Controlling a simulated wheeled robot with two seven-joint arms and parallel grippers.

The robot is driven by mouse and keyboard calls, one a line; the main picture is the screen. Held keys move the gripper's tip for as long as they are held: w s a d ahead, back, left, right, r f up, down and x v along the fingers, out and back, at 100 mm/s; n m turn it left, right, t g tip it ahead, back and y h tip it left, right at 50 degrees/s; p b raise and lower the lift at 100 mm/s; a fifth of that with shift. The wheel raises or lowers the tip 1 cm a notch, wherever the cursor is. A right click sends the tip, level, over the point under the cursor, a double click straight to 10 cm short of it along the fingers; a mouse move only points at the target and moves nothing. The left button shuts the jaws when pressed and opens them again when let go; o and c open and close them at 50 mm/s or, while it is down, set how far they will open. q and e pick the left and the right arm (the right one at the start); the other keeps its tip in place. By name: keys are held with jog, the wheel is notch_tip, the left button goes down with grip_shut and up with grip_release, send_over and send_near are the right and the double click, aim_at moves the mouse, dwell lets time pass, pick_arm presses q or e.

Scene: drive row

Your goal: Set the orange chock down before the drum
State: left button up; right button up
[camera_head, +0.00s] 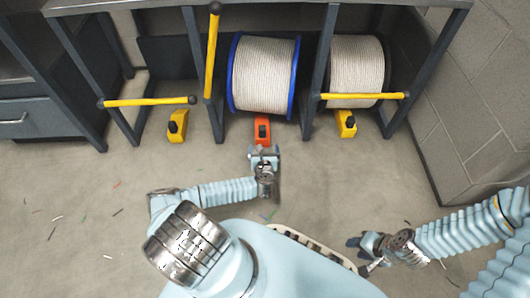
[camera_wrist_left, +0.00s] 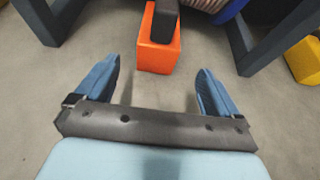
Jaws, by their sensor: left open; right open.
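The orange chock (camera_head: 263,126) rests on the floor directly in front of the drum (camera_head: 263,75), which has white rope and blue rims. In the left wrist view the chock (camera_wrist_left: 157,53) has a dark grip on top and sits just beyond my left fingertips, between their lines. My left gripper (camera_head: 264,152) is open and empty, low before the chock; its spread fingers (camera_wrist_left: 157,68) show no contact with it. The drum's lower rim shows at the top of the wrist view. My right gripper (camera_head: 358,257) is open and empty, away at the lower right.
A second rope drum (camera_head: 356,66) stands in the right bay, with a yellow chock (camera_head: 346,123) before it. Another yellow chock (camera_head: 178,126) lies at left. Dark frame posts flank the bay. Yellow bars (camera_head: 150,101) cross the side bays; one (camera_head: 212,55) stands raised. Open floor lies left.

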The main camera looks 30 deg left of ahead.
pick_arm(q)
jog(key=d+m+h, duration=0.1)
jog(key=d, duration=0.1)
jog(key=d+r+m+t+h, duration=0.1)
jog(key=d+m, duration=0.1)
jog(key=d, duration=0.1)
jog(key=w+d+m+h, duration=0.1)
jog(key=d+m, duration=0.1)
jog(key=shift+d+r+t+h, duration=0.25)
jog(key=shift+r+t+h, duration=0.05)
jog(key=shift+r, duration=0.1)
jog(key=s+d+r+m+g+h, duration=0.1)
jog(key=s+d+m+g+h, duration=0.3)
jog(key=d+m, duration=0.6)
jog(key=s+d+m+g+h, duration=0.2)
jog(key=s+d+m+h, duration=0.5)
jog(key=m, duration=0.4)
jog(key=s+a+r+m+g+y, duration=0.1)
jog(key=s+a+r+m+g, duration=0.1)
jog(key=s+m, duration=0.3)
jog(key=s+a+r+m+g+y, duration=0.2)
jog(key=s+m, duration=0.4)
jog(key=m, duration=0.3)
jog(key=shift+a+r+g+y, duration=0.35)
jog(key=shift+r+g, duration=0.35)
jog(key=shift+g, duration=0.4)
jog(key=shift+s, duration=0.1)
